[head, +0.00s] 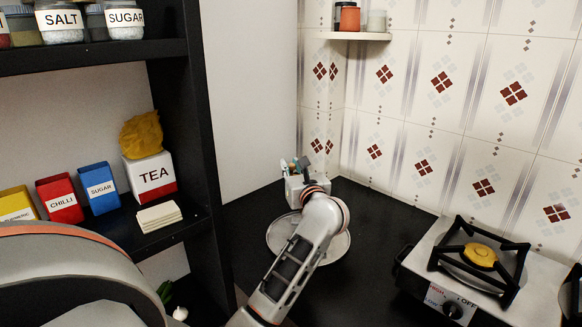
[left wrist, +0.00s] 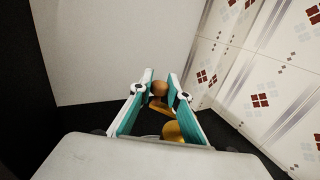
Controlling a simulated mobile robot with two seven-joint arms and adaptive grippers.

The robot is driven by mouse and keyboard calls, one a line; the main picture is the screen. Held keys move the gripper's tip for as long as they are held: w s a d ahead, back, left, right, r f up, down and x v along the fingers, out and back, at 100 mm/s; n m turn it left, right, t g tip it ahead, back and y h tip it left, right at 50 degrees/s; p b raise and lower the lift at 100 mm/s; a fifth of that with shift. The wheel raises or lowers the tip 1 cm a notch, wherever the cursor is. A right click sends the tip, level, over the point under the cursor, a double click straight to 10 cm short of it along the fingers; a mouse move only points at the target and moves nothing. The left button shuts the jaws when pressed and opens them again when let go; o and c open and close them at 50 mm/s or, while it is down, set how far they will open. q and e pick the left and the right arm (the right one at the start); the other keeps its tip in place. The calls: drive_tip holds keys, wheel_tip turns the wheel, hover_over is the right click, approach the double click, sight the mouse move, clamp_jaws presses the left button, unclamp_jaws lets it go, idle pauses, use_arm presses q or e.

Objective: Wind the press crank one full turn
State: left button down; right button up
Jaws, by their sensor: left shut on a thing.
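My left gripper (head: 294,166) is at the back corner of the dark counter, with its arm reaching up from the bottom of the head view. In the left wrist view its two teal and white fingers (left wrist: 160,80) close around a round brown-orange crank knob (left wrist: 159,89). A brass-coloured part (left wrist: 172,131) shows below the knob, between the fingers. In the head view the crank and most of the press are hidden by my gripper and arm. How far the crank is turned cannot be told. My right gripper is not in view.
A round metal plate (head: 337,247) lies on the counter behind my arm. A stove (head: 427,257) with a black grate stands at right. A dark shelf (head: 190,110) with labelled tins stands at left. A small wall shelf (head: 352,36) holds jars.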

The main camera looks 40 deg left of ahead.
use_arm(q)
drive_tip(key=c, duration=1.9)
unclamp_jaws()
drive_tip(key=v, duration=1.2)
